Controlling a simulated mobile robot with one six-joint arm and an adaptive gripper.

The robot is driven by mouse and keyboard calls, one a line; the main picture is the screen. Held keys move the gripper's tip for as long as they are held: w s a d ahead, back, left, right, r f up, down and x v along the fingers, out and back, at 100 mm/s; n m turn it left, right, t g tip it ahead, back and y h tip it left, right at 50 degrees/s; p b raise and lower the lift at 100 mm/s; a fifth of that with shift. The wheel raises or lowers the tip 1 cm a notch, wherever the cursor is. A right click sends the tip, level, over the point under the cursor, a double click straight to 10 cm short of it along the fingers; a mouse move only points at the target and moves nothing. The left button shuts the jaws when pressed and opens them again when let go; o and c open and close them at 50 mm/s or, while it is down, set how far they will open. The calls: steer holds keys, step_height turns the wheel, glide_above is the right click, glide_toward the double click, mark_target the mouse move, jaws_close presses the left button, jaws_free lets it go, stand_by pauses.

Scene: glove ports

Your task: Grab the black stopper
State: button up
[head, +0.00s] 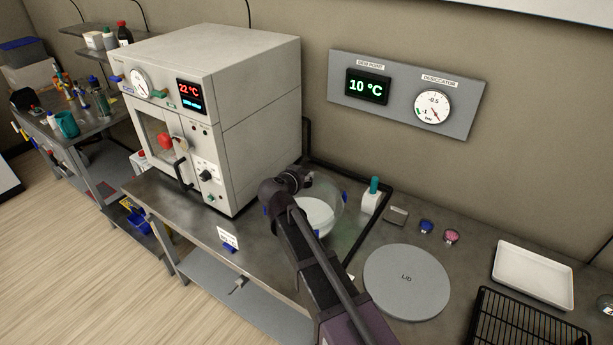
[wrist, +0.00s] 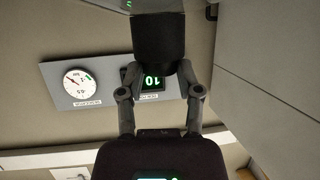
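My gripper (head: 298,181) is at the end of my arm, above the clear round vessel (head: 334,206) on the bench. In the wrist view, its two fingers close in on a black block-like piece (wrist: 158,38), which looks like the black stopper.
A large white oven (head: 232,120) stands close on the left. A white block with a teal top (head: 373,191), a blue stopper (head: 426,226), a pink stopper (head: 451,237), a round lid (head: 406,282), a white tray (head: 533,275) and a black rack (head: 520,325) are right.

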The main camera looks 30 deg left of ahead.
steer(key=shift+r, duration=0.15)
steer(key=shift+c, duration=0.2)
step_height(320, 180, up, 4)
steer(key=p, duration=0.4)
steer(key=shift+f, duration=0.2)
steer(key=s+d+r+p, duration=0.1)
steer(key=s+d, duration=0.9)
steer(key=s, duration=0.2)
steer(key=shift+d, duration=0.2)
